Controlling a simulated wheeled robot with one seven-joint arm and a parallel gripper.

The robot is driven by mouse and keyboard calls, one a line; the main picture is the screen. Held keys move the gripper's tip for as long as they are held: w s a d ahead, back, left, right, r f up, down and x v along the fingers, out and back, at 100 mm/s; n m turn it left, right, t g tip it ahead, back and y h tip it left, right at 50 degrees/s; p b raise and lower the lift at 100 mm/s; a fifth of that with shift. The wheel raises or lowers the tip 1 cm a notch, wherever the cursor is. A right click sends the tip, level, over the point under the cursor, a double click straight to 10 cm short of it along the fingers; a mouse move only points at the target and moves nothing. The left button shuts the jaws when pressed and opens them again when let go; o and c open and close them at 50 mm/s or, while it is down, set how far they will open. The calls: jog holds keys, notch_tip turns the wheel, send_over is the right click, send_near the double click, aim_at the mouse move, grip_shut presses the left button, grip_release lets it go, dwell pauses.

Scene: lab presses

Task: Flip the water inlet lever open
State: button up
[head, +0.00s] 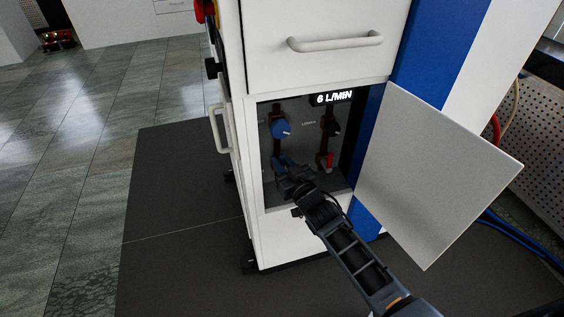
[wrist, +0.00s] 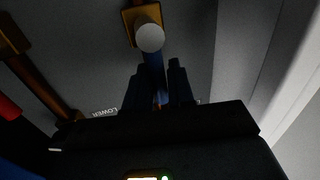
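A blue lever (wrist: 154,72) hangs from a round grey cap on a brass-coloured fitting (wrist: 128,18) in the wrist view. No label marks it readably as the water inlet. My gripper (head: 287,168) reaches into the compartment there. In the wrist view the two dark fingers of my gripper (wrist: 158,88) stand close together on either side of the lever and appear closed on it. The contact faces are dark and partly hidden.
A display (head: 334,97) reads 6 L/MIN above. The white compartment door (head: 437,170) stands open at right. A drawer handle (head: 335,42) juts out above.

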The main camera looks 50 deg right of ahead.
jog(key=shift+o, duration=1)
jog(key=v, duration=0.7)
jog(key=shift+s+a, duration=0.2)
jog(key=shift+s, duration=0.2)
jog(key=s+a+r+n+y+p, duration=0.1)
jog(key=s+a+r+y+p, duration=0.15)
jog(key=s+a+r, duration=0.4)
jog(key=s+a+r+n+y+p, duration=0.25)
jog(key=s+a, duration=0.55)
jog(key=s, duration=0.4)
jog(key=s+a+r+g+y+p, duration=0.1)
jog(key=s+a+r+p, duration=0.1)
jog(key=s+r, duration=0.3)
jog(key=s+a+r+y+p, duration=0.1)
jog(key=s+a+r, duration=0.3)
jog(key=r, duration=0.7)
jog(key=shift+s+r+n+g+p, duration=0.25)
jog(key=shift+s+n+g+p, duration=0.15)
jog(key=shift+s, duration=0.75)
